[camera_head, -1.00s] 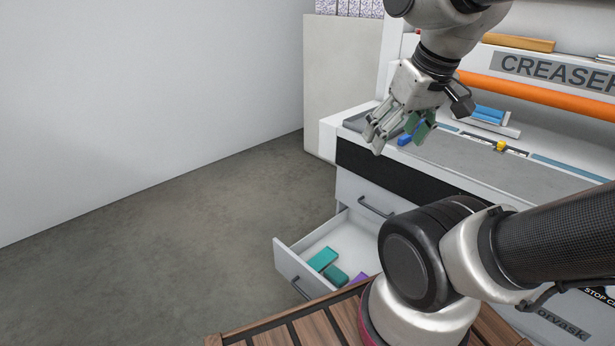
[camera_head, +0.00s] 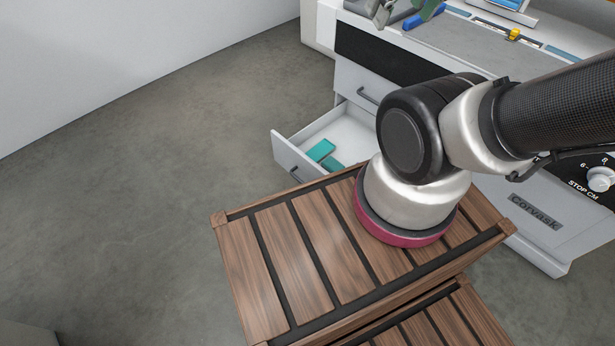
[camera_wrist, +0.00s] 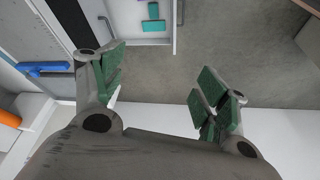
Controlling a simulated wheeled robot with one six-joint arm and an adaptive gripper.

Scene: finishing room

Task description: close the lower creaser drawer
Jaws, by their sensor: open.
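The lower creaser drawer (camera_head: 292,158) stands pulled out from the white cabinet in the head view, with a dark handle on its front. Teal blocks (camera_head: 321,150) lie inside it; my arm hides its right part. In the wrist view the open drawer (camera_wrist: 143,41) shows at the top, beyond the fingertips. My gripper (camera_head: 402,16) is at the top edge of the head view, partly cut off, above the creaser's worktop. In the wrist view my gripper (camera_wrist: 158,88) has its green-padded fingers wide apart with nothing between them. It is apart from the drawer.
The upper drawer (camera_head: 352,82) is shut above the open one. A blue item (camera_head: 424,16) lies on the creaser top (camera_head: 465,42) near my gripper. Bare grey floor (camera_head: 150,150) lies in front and to the left of the drawer. A white wall (camera_head: 90,50) bounds the left.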

